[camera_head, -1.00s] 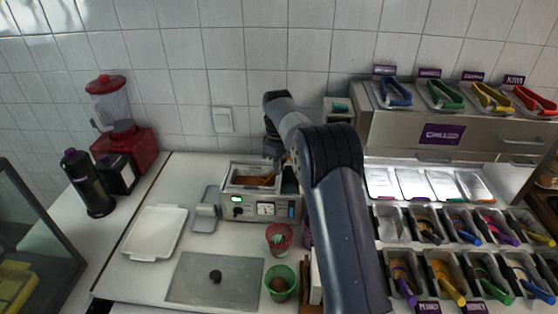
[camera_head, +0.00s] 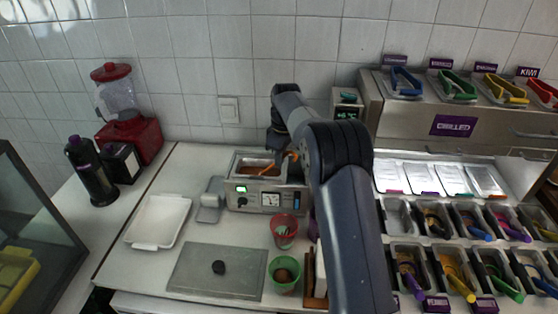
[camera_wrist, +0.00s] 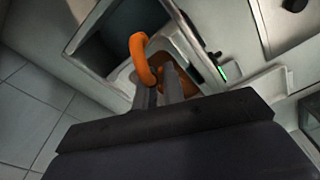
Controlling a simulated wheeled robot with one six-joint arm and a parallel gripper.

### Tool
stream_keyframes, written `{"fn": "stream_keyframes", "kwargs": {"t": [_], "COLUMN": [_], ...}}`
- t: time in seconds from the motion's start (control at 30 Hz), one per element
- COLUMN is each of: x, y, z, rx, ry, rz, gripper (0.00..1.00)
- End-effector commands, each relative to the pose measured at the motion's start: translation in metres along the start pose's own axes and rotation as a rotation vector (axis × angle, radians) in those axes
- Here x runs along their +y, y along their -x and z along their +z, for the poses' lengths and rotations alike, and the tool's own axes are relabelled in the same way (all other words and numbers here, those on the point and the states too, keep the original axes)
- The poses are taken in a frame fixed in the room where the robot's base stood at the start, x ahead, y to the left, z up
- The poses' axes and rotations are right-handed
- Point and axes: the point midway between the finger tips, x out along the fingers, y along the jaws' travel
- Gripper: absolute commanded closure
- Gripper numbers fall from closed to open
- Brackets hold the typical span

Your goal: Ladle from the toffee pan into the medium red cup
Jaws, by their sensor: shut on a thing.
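The toffee pan (camera_head: 242,166) is set in a grey warmer with a lit display, at the back of the counter; brown toffee shows in it. An orange ladle (camera_head: 262,170) leans in the pan; its hooked handle end (camera_wrist: 142,60) shows large in the wrist view. My gripper (camera_wrist: 165,90) is shut on the ladle handle, over the pan; in the head view my arm partly hides it. A red cup (camera_head: 284,231) with something pale inside stands on the counter in front of the warmer. The ladle's bowl is hidden.
A green cup (camera_head: 284,274) with brown contents stands in front of the red cup. A grey mat (camera_head: 217,272) with a black knob and a white tray (camera_head: 157,222) lie to the left. Topping bins (camera_head: 447,222) fill the right side, beyond my arm.

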Motion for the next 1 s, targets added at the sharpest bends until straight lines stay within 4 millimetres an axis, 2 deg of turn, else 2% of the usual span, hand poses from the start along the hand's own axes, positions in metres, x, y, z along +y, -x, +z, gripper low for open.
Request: {"fn": "stream_keyframes", "kwargs": {"t": [0.03,0.4,1.0], "x": [0.0,0.0,0.0], "y": [-0.006,-0.013,-0.019], "z": [0.002,0.009,0.019], "rx": [0.009,0.087,0.191], "ry": [0.0,0.0,0.0], "rz": [-0.002,-0.002,0.0], "gripper": [1.0,1.0,1.0]}}
